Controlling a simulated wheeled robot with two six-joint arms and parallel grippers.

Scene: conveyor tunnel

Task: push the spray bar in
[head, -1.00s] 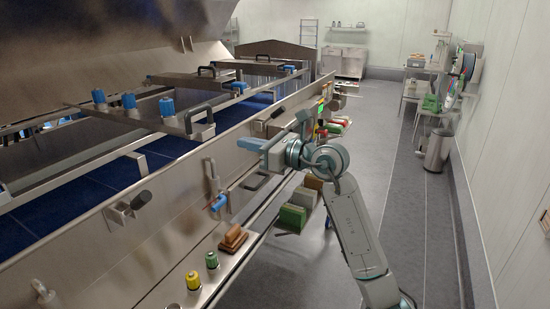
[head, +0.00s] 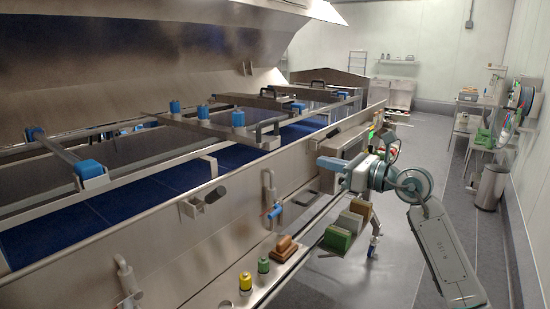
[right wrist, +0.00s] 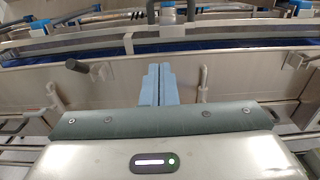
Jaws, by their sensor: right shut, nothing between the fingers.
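Steel bars cross the conveyor. Another bar (head: 60,152) with a blue end block lies farther left. My right gripper (head: 326,163) is shut and empty, outside the machine's side wall and right of the handle. In the right wrist view its pale blue fingers (right wrist: 157,86) are together and point at the wall, apart from the bars above. My left gripper is out of view.
The side wall (head: 225,200) carries a black knob (head: 212,196) and a blue-handled valve (head: 273,211). Yellow and green buttons (head: 263,265) and brown blocks (head: 285,248) sit on a lower ledge. The aisle floor on the right is open, with a bin (head: 490,187) by the wall.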

